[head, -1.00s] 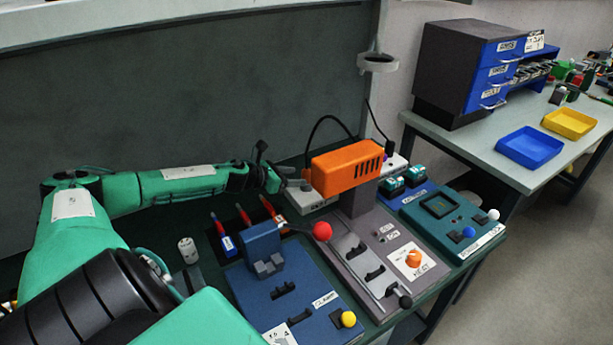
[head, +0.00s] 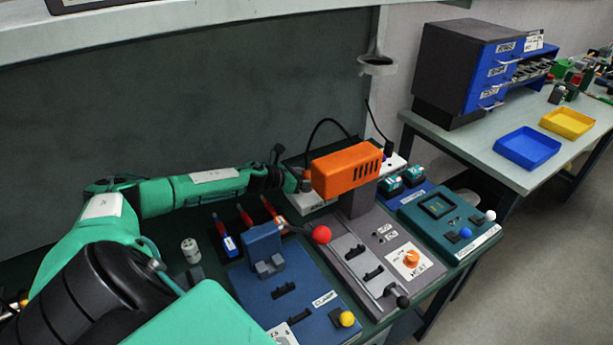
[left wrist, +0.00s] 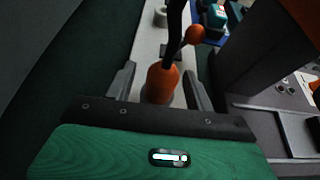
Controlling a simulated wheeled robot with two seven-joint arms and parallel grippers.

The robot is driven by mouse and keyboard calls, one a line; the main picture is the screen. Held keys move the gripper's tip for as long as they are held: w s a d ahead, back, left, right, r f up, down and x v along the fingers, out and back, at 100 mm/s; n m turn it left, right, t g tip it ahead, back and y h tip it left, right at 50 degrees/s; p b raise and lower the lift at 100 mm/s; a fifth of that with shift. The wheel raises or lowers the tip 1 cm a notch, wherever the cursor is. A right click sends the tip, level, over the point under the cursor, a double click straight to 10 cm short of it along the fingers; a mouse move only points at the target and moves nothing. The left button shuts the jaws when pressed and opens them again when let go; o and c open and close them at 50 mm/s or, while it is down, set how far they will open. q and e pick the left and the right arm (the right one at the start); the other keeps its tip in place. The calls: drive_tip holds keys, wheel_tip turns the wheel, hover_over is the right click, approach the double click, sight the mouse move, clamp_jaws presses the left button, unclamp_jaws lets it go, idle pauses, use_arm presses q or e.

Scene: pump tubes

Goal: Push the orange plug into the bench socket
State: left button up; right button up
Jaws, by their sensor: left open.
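The orange plug (left wrist: 160,82) shows in the left wrist view with a black cable (left wrist: 174,35) rising from it. My left gripper (left wrist: 160,88) is open, with one finger on each side of the plug and small gaps visible. The plug stands over a pale socket strip (left wrist: 148,45); I cannot tell how deep it sits. In the head view my left gripper (head: 304,186) is beside the orange heater (head: 345,171), at the pale bench strip (head: 318,202). The plug is hidden there. My right gripper is not in view.
The heater stands close on the gripper's right. A teal control box (head: 445,222) is at right. A dark wall panel (head: 200,100) rises behind.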

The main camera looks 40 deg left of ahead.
use_arm(q)
drive_tip(key=c, duration=1.1)
drive_tip(key=shift+o, duration=0.2)
drive_tip(key=shift+r, duration=0.1)
